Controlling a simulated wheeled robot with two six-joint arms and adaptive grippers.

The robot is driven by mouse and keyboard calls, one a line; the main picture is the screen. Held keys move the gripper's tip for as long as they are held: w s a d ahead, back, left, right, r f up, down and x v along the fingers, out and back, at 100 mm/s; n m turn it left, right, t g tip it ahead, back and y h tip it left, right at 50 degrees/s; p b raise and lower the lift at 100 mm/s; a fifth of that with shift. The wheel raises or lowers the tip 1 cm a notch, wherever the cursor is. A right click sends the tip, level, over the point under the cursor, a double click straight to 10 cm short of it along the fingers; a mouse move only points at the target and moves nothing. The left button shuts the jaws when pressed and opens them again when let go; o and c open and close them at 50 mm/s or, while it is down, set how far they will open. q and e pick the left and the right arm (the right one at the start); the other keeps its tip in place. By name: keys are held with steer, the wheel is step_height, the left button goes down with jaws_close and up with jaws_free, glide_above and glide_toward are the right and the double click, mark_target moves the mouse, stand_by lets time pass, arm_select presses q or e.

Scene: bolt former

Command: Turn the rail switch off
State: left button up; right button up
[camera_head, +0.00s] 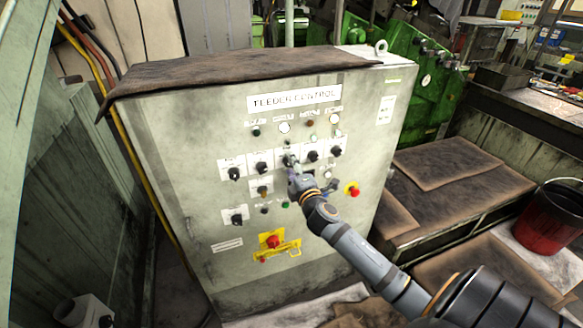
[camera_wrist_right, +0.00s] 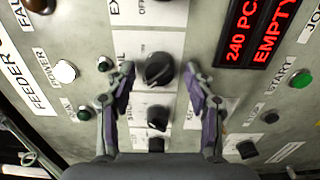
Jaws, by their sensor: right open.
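The feeder control panel (camera_head: 215,125) is a worn pale cabinet face with a row of black rotary switches. In the right wrist view, a black rotary switch (camera_wrist_right: 158,68) on a white plate sits between the fingers of my right gripper (camera_wrist_right: 160,82). The fingers are open, one on each side of the knob, with a visible gap on both sides. In the head view, my right gripper (camera_head: 291,168) is at the middle of the switch row and hides part of it. My left gripper does not show.
Other black knobs (camera_head: 312,156) flank the gripper closely. A red emergency button (camera_head: 273,241) on yellow is lower, and another red button (camera_head: 353,190) is at right. Lamps line the top. A red bucket (camera_head: 550,220) stands at far right.

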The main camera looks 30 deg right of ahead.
steer(key=v, duration=1.2)
